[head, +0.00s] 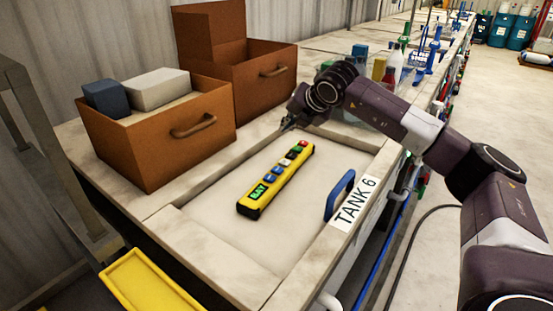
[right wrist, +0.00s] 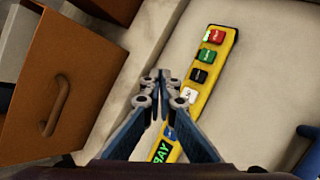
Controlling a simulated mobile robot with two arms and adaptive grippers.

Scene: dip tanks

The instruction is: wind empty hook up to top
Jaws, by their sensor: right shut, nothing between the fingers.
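A yellow control pendant (head: 276,180) lies on the pale lid of tank 6 (head: 312,205). It has a row of coloured buttons and a green lit display at its near end. In the right wrist view the pendant (right wrist: 212,75) shows red, green, dark and white buttons, with a small green light beside the red one. My right gripper (head: 288,124) is shut and empty, beyond the pendant's far end in the head view. In the right wrist view its closed fingertips (right wrist: 164,76) appear just left of the buttons and hide part of the pendant. No hook is in view. My left gripper is not in view.
An orange-brown box (head: 150,145) with a grey and a blue block stands left of the lid, another open box (head: 260,90) behind it. A blue handle (head: 340,195) rises at the lid's right edge. Bottles (head: 395,66) stand farther along the bench. A yellow tray (head: 148,281) is at the front.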

